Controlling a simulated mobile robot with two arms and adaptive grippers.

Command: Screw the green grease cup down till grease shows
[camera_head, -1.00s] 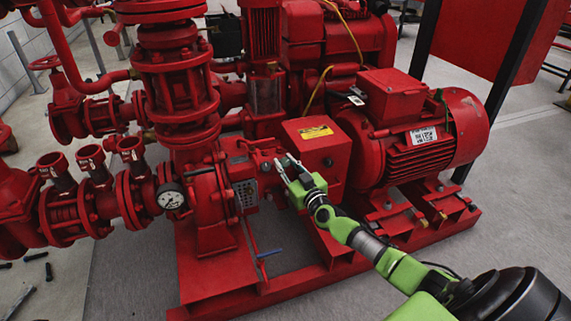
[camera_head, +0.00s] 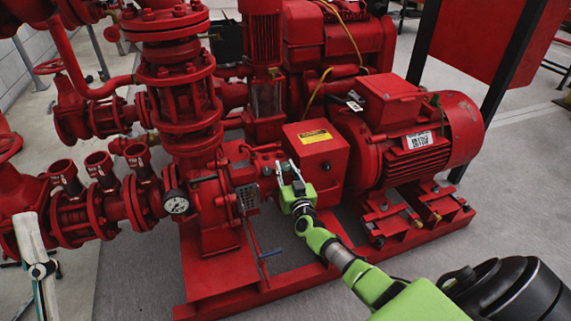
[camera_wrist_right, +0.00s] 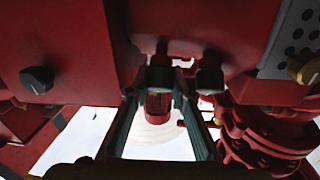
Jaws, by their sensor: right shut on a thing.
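The grease cup (camera_wrist_right: 160,76) shows in the right wrist view as a small, dark, capped piece at the red pump housing; its green colour is not clear in the shade. My right gripper (camera_head: 291,173) is at the front of the pump shaft housing, left of the red box with a yellow label. In the right wrist view its two fingers (camera_wrist_right: 160,85) are closed on the sides of the cup. The fingers hide much of the cup in the head view, and no grease can be made out. Part of my left gripper (camera_head: 38,265) shows at the lower left, apart from the pump.
A second dark fitting (camera_wrist_right: 210,78) sits close beside the held one. A pressure gauge (camera_head: 176,205) and a perforated plate (camera_head: 247,197) are left of the right gripper. The red motor (camera_head: 415,140) stands to the right. Grey floor (camera_head: 510,230) is clear at the right.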

